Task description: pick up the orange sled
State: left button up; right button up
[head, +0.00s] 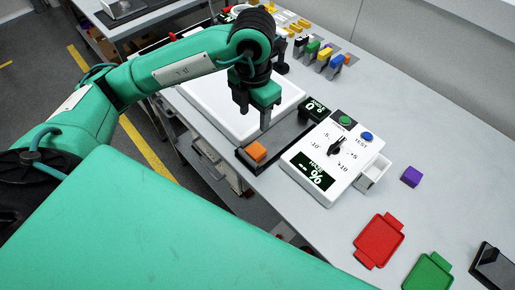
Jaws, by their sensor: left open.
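The orange sled (256,151) is a small orange block at the near end of a dark rail (283,139) on the table. My left gripper (252,122) points down above the rail, a little beyond the sled and apart from it. Its jaws are open, and nothing shows between them. My right gripper is not in view.
A white control box (322,150) with buttons, a dial and displays stands right of the rail. A white light panel (215,97) lies behind the gripper. A purple cube (411,176), a red tray (379,240) and a green tray (428,271) lie to the right.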

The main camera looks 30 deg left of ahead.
pick_arm(q)
send_over(256, 149)
notch_tip(256, 149, down, 8)
jog(key=shift+s+a+r+p, duration=0.1)
jog(key=shift+a+p, duration=0.05)
jog(key=shift+p, duration=0.25)
notch_tip(256, 149, down, 4)
jog(key=shift+f+p, duration=0.25)
jog(key=shift+p, duration=0.65)
jog(key=shift+f, duration=0.55)
jog(key=c, duration=0.8)
jog(key=shift+o, duration=0.2)
jog(key=shift+r, duration=0.15)
